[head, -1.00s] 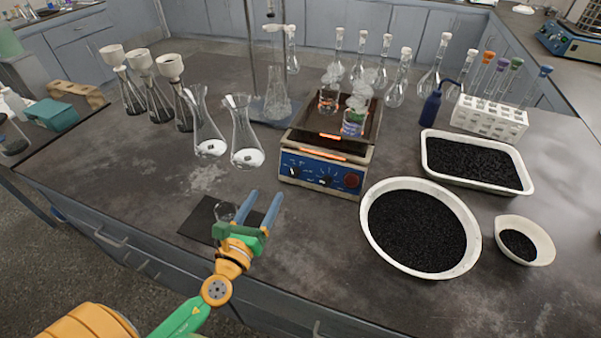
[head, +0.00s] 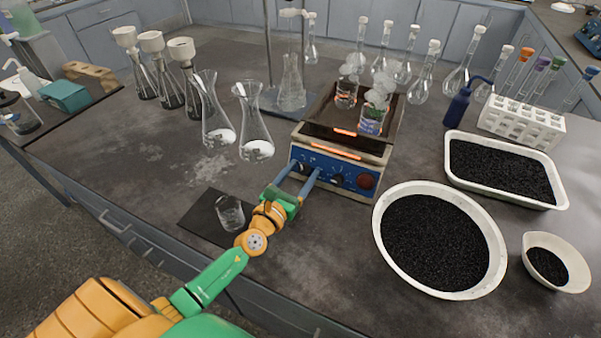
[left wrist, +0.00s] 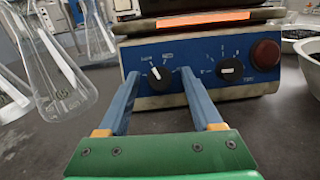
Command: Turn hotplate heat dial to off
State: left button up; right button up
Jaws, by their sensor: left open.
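The hotplate (head: 375,158) stands at the middle of the bench with a blue front panel and glowing orange strips. In the left wrist view its panel (left wrist: 195,60) carries two black dials and a red round button (left wrist: 266,55). The left dial (left wrist: 158,77) lies between my fingertips as seen there; the right dial (left wrist: 230,69) is to the right of my fingers. I cannot tell which dial sets the heat. My left gripper (head: 298,176) is open, its two blue fingers pointing at the left dial, close to the panel. Contact is not clear. My right gripper is not in view.
Two steaming beakers (head: 373,115) stand on the hotplate. Conical flasks (head: 256,140) stand to its left. A white basin of black granules (head: 437,242) is at the right. A small empty beaker (head: 229,213) sits on a dark mat (head: 203,220) beside my left arm.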

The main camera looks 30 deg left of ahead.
pick_arm(q)
grip_shut()
jog(key=shift+n, duration=0.4)
jog(key=n+y, duration=0.1)
jog(key=n, duration=0.2)
jog(key=n+y+p, duration=0.1)
jog(key=n, duration=0.2)
jog(key=shift+d+r+y, duration=0.1)
jog(key=shift+d+y, duration=0.05)
jog(key=shift+y, duration=0.15)
jog(key=n+g+y, duration=0.1)
jog(key=n, duration=0.2)
jog(key=n+y, duration=0.1)
jog(key=n, duration=0.1)
jog(key=shift+d+n+g+p, duration=0.1)
jog(key=shift+n+g+p, duration=0.25)
jog(key=shift+n+g, duration=0.05)
grip_release()
